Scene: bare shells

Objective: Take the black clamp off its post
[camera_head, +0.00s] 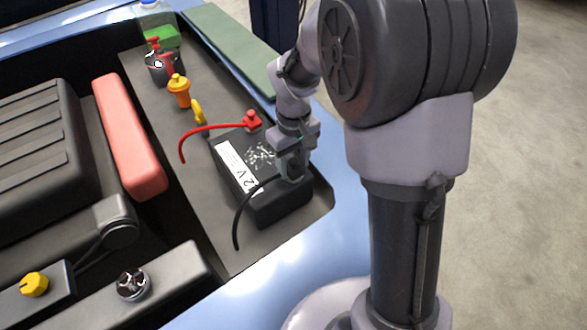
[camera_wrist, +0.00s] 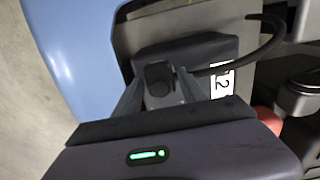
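The black battery (camera_head: 275,210) sits in the engine bay with a white label on its side. In the wrist view the black clamp (camera_wrist: 158,77) is on top of the battery (camera_wrist: 212,47), with its black cable (camera_wrist: 255,52) curving off to the right. My gripper (camera_wrist: 160,75) has one finger on each side of the clamp, with a narrow gap seeming to show beside it, so it looks open around it. In the head view my gripper (camera_head: 291,172) is low over the battery's near right end and hides most of the clamp. The post is hidden.
A red clamp (camera_head: 252,120) with a red cable sits at the battery's far end. Yellow and orange caps (camera_head: 179,88), a red cover (camera_head: 130,135) and the engine block (camera_head: 35,150) lie to the left. The blue body edge (camera_head: 290,265) is in front.

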